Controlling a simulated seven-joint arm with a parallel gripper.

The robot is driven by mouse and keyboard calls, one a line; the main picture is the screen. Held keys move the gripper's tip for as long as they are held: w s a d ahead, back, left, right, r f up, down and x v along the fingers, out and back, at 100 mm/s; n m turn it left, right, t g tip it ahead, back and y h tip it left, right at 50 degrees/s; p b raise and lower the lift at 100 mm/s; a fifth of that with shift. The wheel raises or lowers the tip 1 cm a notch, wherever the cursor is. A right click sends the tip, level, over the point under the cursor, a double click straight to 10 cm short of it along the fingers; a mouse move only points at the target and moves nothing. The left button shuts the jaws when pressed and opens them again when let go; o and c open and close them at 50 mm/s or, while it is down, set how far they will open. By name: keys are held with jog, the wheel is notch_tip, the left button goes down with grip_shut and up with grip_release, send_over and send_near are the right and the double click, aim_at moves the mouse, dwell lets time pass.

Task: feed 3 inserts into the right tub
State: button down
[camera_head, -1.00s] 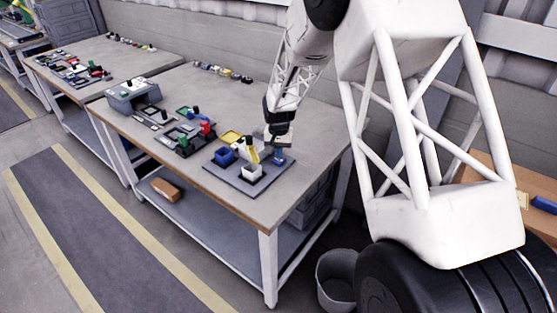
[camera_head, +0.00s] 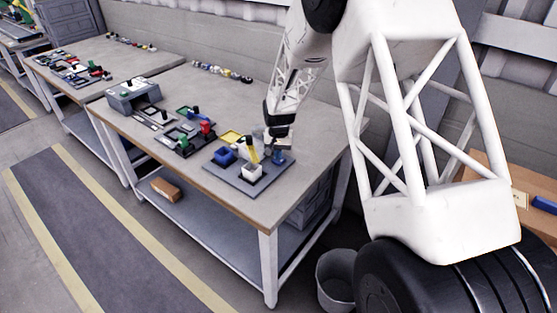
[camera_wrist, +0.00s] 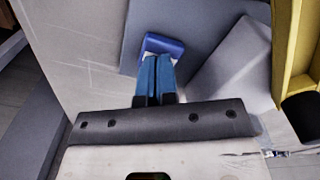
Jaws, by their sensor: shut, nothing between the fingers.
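My gripper (camera_wrist: 156,75) has narrow blue fingers pressed together, with nothing between them. In the wrist view, a small blue piece with a pale face (camera_wrist: 163,44) lies just beyond the fingertips on the grey board (camera_wrist: 203,22); I cannot tell whether they touch. In the head view, my gripper (camera_head: 278,154) is low over the right end of the grey board (camera_head: 235,180). On that board stand a white tub (camera_head: 251,172) at the front and a blue tub (camera_head: 227,155) to its left. Which is the right tub, and any inserts inside, I cannot make out.
A yellow upright part (camera_head: 252,152) with a dark top stands close left of my gripper; it looms at the right of the wrist view (camera_wrist: 298,60). A yellow tray (camera_head: 231,136) lies behind. The table's front right is bare.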

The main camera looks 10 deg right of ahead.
jog(key=shift+f, duration=0.4)
dwell(0.5)
jog(key=shift+r, duration=0.2)
dwell(0.5)
jog(key=shift+r, duration=3.3)
notch_tip(320, 180, up, 6)
